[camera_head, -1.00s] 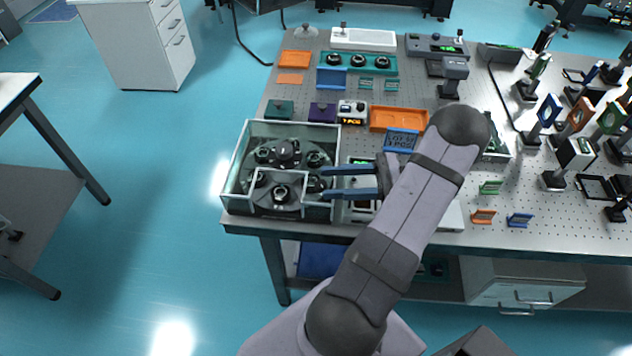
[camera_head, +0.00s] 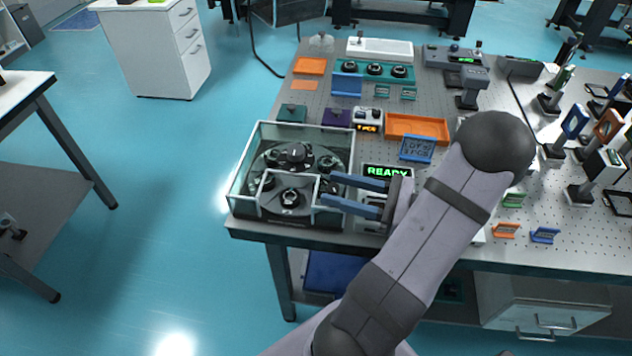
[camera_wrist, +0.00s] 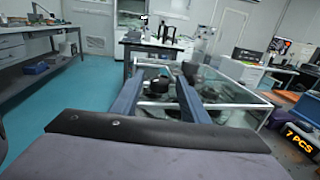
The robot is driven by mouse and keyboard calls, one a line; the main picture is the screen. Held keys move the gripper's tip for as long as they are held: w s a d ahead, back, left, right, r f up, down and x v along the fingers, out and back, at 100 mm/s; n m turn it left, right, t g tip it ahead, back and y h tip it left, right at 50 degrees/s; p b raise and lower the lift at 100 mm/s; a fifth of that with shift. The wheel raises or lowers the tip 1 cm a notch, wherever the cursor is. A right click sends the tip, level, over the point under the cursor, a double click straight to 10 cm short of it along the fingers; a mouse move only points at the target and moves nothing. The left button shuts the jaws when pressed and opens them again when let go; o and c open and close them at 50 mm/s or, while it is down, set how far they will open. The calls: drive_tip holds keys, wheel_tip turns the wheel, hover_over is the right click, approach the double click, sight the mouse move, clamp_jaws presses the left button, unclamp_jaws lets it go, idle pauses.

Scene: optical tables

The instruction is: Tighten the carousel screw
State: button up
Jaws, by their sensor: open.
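The carousel (camera_head: 272,179) stands inside a clear-walled box (camera_head: 237,190) at the table's front left corner. Several dark round parts sit around it, with a dark knob-like piece (camera_head: 295,154) at its middle. I cannot tell for sure which part is the screw. My gripper (camera_head: 326,188) has two blue fingers, open and empty, pointing left at the box's right side. In the wrist view, the fingers (camera_wrist: 157,82) frame a dark round part (camera_wrist: 158,85) of the carousel, with a ring and a clear wall close by. Whether the fingers touch anything is unclear.
A display reading READY (camera_head: 387,172) stands right of the box, partly behind my gripper. An orange tray (camera_head: 432,122), a blue sign (camera_head: 416,149) and a small 7 PCS counter (camera_head: 367,120) lie behind. Optic mounts crowd the right side. Floor left of the table is clear.

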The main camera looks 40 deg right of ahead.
sight(316, 190)
drive_tip(key=shift+p+x, duration=0.5)
drive_tip(key=shift+x, duration=2.25)
clamp_jaws()
